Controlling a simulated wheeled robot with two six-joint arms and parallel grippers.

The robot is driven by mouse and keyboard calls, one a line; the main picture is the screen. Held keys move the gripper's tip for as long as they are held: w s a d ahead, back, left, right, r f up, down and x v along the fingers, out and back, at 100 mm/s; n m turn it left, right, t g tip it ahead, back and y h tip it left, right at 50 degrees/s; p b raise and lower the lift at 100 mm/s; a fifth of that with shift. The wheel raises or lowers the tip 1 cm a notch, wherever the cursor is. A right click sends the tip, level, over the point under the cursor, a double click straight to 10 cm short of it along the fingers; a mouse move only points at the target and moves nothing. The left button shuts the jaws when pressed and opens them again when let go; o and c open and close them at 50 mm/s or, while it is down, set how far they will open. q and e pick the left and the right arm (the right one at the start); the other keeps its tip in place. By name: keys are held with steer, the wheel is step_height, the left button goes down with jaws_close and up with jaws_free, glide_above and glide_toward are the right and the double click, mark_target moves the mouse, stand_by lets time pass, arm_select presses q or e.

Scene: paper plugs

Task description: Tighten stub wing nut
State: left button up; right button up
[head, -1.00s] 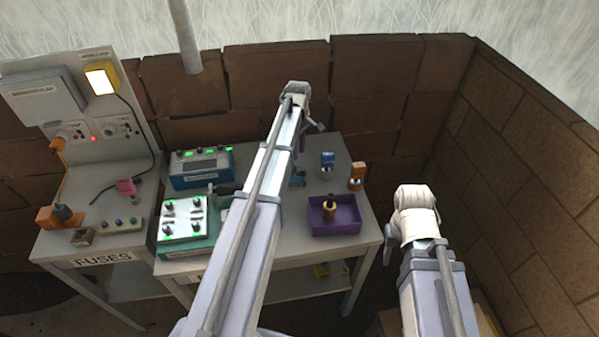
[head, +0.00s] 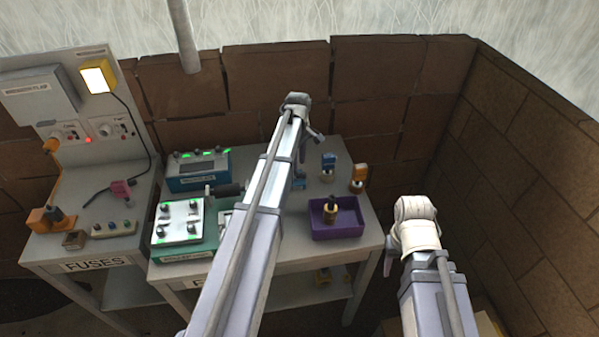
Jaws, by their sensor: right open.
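My left arm reaches over the bench and hides much of its middle. A dark part with a pale tip, which looks like my left gripper (head: 212,190), shows left of the arm, by the upper right corner of the green-based box (head: 182,222). Its jaws are too small to read. I cannot make out the stub wing nut; the area right of the green-based box is partly behind my arm. My right arm (head: 418,230) is folded off the bench's right side, and its fingers do not show.
A blue-teal box (head: 198,172) with green lights stands behind. A purple tray (head: 350,225) holds a brass-and-black plug (head: 331,212). A blue plug (head: 328,165) and an orange plug (head: 358,178) stand behind it. The fuse bench (head: 75,240) is at left, brick walls behind and right.

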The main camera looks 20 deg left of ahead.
mark_target(298, 173)
arm_select(q)
steer(key=shift+f+b, duration=1.65)
steer(key=shift+f, duration=0.15)
steer(key=shift+c, duration=0.4)
jaws_close()
